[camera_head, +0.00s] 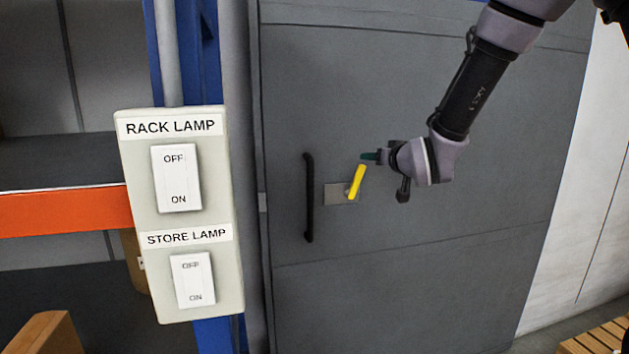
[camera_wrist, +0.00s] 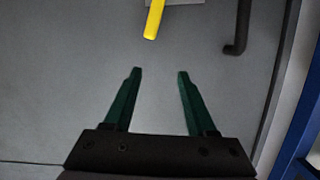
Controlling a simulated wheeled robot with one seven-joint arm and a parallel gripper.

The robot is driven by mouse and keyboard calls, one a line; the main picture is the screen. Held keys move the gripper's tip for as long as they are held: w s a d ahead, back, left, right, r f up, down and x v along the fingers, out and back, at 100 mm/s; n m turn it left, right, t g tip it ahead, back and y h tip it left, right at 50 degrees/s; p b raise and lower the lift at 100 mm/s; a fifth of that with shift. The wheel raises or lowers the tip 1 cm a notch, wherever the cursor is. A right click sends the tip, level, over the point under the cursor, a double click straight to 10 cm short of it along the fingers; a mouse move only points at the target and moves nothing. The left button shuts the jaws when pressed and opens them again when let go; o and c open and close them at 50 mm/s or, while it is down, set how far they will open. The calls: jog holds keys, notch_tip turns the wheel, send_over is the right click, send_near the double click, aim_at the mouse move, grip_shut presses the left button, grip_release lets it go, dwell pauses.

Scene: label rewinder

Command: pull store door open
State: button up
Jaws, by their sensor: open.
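The grey store door (camera_head: 420,270) fills the middle of the head view and looks closed. A black vertical bar handle (camera_head: 308,198) is fixed near its left edge. Right of the bar, a yellow lever (camera_head: 356,182) sits on a metal plate (camera_head: 335,194), tilted steeply. My gripper (camera_head: 370,156) is beside the upper end of the lever in the head view. In the wrist view my gripper (camera_wrist: 160,72) is open and empty, its green fingers pointing at the door. The yellow lever (camera_wrist: 154,18) lies beyond the fingertips, and the bar's end (camera_wrist: 238,40) shows at upper right.
A switch panel (camera_head: 222,255) with rack lamp and store lamp switches stands left of the door, on a blue post (camera_head: 211,60). An orange rack beam (camera_head: 65,211) is at far left. A slatted wooden item (camera_head: 600,340) lies at lower right.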

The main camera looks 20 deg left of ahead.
aim_at(312, 180)
jog(key=s+a+f+n+y, duration=0.2)
jog(key=s+a+f, duration=0.15)
jog(key=a, duration=0.25)
jog(key=s+a+f+n+y, duration=0.2)
jog(key=a+f, duration=0.3)
jog(key=x, duration=1)
jog(key=shift+s+a+r, duration=0.1)
jog(key=shift+a+r, duration=0.2)
jog(key=shift+a, duration=0.15)
grip_shut()
